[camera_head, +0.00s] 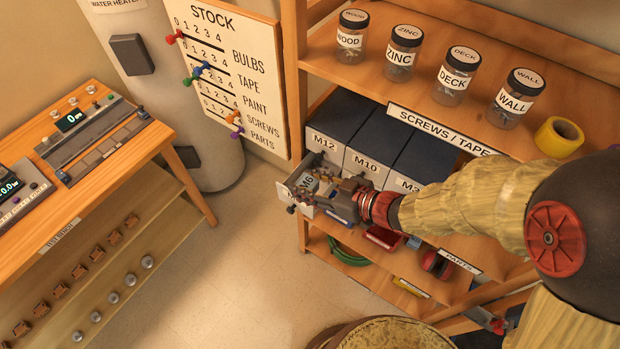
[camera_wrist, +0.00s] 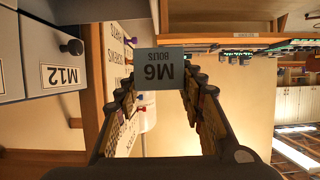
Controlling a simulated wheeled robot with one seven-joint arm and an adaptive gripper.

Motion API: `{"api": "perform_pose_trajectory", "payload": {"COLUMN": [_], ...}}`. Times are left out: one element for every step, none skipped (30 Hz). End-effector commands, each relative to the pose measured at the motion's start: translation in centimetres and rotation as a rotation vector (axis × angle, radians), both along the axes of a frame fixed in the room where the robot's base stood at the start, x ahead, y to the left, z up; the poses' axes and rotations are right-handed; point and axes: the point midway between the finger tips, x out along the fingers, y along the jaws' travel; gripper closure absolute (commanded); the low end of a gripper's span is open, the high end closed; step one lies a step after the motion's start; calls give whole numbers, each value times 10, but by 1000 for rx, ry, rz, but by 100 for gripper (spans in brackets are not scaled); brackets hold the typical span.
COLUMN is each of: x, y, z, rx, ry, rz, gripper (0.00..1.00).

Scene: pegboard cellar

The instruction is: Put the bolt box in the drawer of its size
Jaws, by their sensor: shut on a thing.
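My gripper (camera_head: 312,190) is shut on the bolt box (camera_head: 307,182), a small light-grey box marked M6. In the wrist view the box (camera_wrist: 158,68) shows its "M6 BOLTS" label upside down between my gripper's fingertips (camera_wrist: 160,82). Grey-fronted drawer units stand on the middle shelf: M12 (camera_head: 325,143), M10 (camera_head: 368,165), and a third whose label (camera_head: 408,185) is partly hidden by my arm. In the wrist view the M12 front (camera_wrist: 62,76) has a dark knob and is apart from the box.
Labelled jars (camera_head: 403,45) and yellow tape (camera_head: 559,137) stand on the shelf above. The lower shelf (camera_head: 375,270) holds a green coil and coloured items. A wooden post (camera_head: 293,70) and stock board (camera_head: 225,70) are beside the drawers. Open floor (camera_head: 250,270) lies left of the shelves.

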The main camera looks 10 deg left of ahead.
Motion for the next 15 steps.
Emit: {"api": "perform_pose_trajectory", "payload": {"x": [13,19,28,34,40,45,49,54,59,63,66,69,72,73,75], "y": [2,3,5,6,7,8,9,10,10,11,12,12,13,13,13], "z": [-8,-11,-15,-18,-22,-31,-37,-42,-48,-52,-55,-59,-61,-63,-65], "rx": [0,0,0,0,0,0,-1,0,0,0,0,0,0,0,0], "ry": [0,0,0,0,0,2,3,2,2,1,2,0,0,0,0], "rz": [0,0,1,1,1,1,1,0,0,1,1,0,0,0,0], "gripper": [95,95,95,95,95,95,95,95,95,95,95,95,95,95,95]}}
